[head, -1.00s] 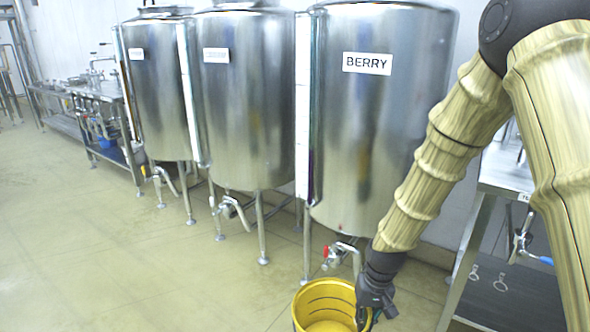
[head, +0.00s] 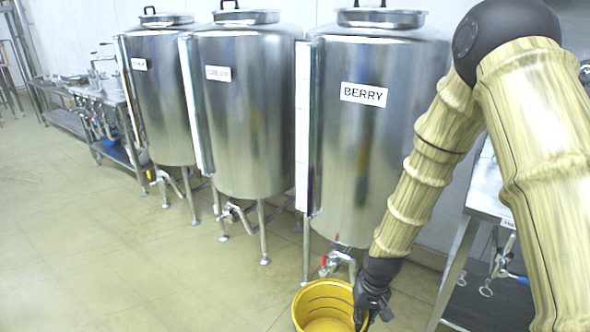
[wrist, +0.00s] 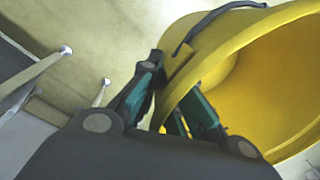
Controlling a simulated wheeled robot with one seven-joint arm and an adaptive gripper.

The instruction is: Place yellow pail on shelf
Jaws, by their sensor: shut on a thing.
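The yellow pail (head: 322,296) is at the bottom middle of the head view, below the tap of the tank labelled BERRY. Its open top faces up and its lower part is cut off by the picture edge. My gripper (head: 366,318) is at the pail's right side, shut on its rim. In the wrist view the pail (wrist: 290,85) fills the right side, and my gripper's fingers (wrist: 172,110) lie on either side of its wall. A dark handle (wrist: 215,22) shows along the rim.
Several steel tanks, among them the BERRY tank (head: 365,150), stand along the wall. A red-handled tap (head: 335,262) is just above the pail. A steel table (head: 490,195) with a lower shelf (head: 480,298) is at right, partly behind my arm. The floor (head: 130,250) at left is clear.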

